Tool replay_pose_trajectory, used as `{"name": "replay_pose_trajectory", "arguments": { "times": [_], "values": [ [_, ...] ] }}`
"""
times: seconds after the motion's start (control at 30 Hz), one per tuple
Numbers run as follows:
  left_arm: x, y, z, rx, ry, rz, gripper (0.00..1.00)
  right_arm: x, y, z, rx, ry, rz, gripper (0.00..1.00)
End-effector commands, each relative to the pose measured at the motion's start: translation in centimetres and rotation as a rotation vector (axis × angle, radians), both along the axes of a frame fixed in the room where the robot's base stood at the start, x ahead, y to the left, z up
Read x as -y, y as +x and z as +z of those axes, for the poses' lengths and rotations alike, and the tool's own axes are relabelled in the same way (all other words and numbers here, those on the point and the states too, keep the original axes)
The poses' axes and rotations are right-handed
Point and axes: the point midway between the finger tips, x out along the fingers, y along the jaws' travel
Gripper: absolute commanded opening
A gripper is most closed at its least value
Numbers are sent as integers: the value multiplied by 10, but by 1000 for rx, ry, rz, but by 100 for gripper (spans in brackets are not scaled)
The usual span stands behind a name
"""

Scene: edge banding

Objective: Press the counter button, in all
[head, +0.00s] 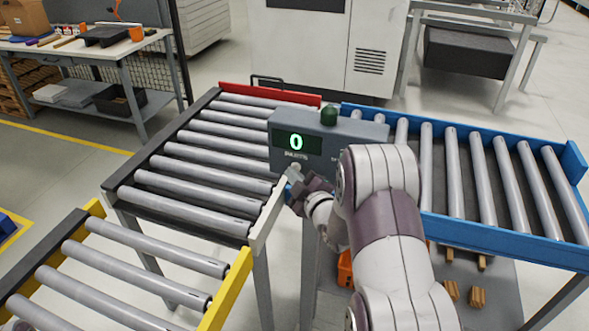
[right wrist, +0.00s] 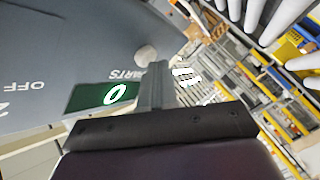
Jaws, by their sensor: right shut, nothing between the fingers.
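The display also shows in the right wrist view (right wrist: 114,95). A pale round button (head: 295,169) sits on the box's front below the display; in the right wrist view the button (right wrist: 146,55) is just by the fingertips. My right gripper (head: 291,179) is shut and empty, its tips very close to the button. I cannot tell whether they touch it. A dark green knob (head: 329,115) is on top of the box. My left gripper is not in view.
Roller conveyors with a black-and-red frame (head: 205,150), a yellow rail (head: 228,290) and a blue frame (head: 500,238) surround the box. Brown blocks (head: 477,297) lie on a low shelf at the right. A workbench (head: 95,48) stands at the back left.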

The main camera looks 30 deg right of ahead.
Motion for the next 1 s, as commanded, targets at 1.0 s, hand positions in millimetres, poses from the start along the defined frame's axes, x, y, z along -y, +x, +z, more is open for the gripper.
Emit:
{"name": "replay_pose_trajectory", "arguments": {
  "times": [1.0],
  "values": [
    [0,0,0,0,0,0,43,-44,-37,0,0,0,3,0]
  ]
}}
